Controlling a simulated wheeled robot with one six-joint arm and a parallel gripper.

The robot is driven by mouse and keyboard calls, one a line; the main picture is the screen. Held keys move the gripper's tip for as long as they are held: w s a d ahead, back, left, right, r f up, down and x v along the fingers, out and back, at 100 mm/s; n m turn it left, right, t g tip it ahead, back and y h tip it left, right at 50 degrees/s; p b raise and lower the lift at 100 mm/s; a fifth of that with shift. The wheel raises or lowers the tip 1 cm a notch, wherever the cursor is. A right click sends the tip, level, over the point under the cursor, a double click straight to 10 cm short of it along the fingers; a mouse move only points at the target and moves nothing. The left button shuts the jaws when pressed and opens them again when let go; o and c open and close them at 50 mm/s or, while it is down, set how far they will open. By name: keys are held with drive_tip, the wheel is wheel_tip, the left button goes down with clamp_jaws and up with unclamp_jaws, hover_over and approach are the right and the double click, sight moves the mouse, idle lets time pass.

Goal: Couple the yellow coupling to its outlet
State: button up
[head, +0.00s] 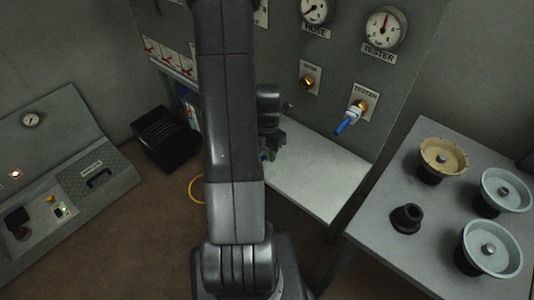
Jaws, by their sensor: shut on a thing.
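My gripper (269,147) is in front of the grey panel, above the pale shelf, partly hidden by my arm. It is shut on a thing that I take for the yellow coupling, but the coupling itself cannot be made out. A yellow hose (196,190) curves out at the left of my arm, low over the floor. A brass outlet (309,82) with a small label sits on the panel, up and right of my gripper, and looks free. A second outlet (362,104), labelled TESTER, has a blue coupling (346,123) on it, pointing down and left.
Two gauges (384,28) are above the outlets. The pale shelf (317,179) is bare at its right. A table (376,222) at the right holds several round handwheels and a dark knob. A black crate (166,139) and a control console (66,170) stand at the left.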

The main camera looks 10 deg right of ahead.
sight(267, 151)
wheel_tip(267, 151, up, 10)
drive_tip(key=shift+r, duration=0.1)
idle(0.5)
drive_tip(key=shift+s, duration=0.1)
idle(0.4)
